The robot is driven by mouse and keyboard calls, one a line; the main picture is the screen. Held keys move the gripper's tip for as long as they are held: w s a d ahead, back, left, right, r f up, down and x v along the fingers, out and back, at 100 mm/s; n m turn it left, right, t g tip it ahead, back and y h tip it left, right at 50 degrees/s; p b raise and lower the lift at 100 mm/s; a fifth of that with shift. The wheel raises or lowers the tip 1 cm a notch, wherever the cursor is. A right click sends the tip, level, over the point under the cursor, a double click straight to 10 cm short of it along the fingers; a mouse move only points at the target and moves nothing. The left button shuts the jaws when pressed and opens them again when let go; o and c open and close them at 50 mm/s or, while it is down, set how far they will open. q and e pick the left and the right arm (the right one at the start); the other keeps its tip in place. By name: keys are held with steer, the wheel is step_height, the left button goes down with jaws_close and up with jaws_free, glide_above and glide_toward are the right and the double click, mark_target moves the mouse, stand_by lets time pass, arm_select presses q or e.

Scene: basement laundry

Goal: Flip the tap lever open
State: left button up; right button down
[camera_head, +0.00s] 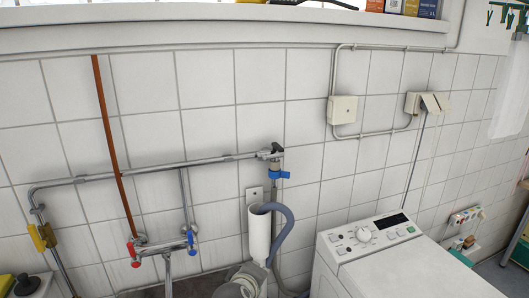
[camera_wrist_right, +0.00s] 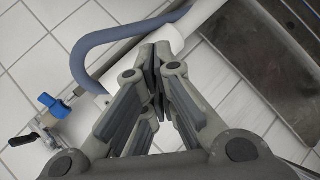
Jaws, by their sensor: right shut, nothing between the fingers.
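A valve with a blue lever (camera_head: 280,174) hangs below the right end of the wall pipe (camera_head: 150,170). Above it is a dark handle (camera_head: 270,152). In the right wrist view the blue lever (camera_wrist_right: 53,105) is at the left, and the dark handle (camera_wrist_right: 22,140) lies beyond it at the left edge. My right gripper (camera_head: 247,277) is at the bottom middle of the head view, below the valve. In its wrist view the fingers (camera_wrist_right: 159,62) are together, empty, and apart from the lever. My left gripper is not in view.
A grey hose (camera_head: 283,230) loops out of a white standpipe (camera_head: 260,232) between my gripper and the valve. A washing machine (camera_head: 365,245) stands to the right. A mixer tap with red (camera_head: 131,250) and blue (camera_head: 190,238) handles is to the left.

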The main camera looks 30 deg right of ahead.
steer(key=w+r+n+h, duration=0.1)
steer(key=w+r+h, duration=0.2)
steer(key=r, duration=0.9)
steer(key=w+r+n+t+h, duration=0.1)
steer(key=w+r+h, duration=0.3)
steer(key=w+r, duration=0.4)
step_height(320, 180, up, 6)
steer(key=shift+a+f, duration=0.2)
steer(key=p, duration=0.4)
glide_toward(272, 145)
steer(key=w, duration=0.3)
steer(key=shift+t, duration=0.4)
steer(key=d+p, duration=0.1)
steer(key=d, duration=0.1)
steer(key=s+d+p, duration=0.1)
steer(key=d, duration=0.1)
steer(key=shift+p, duration=0.3)
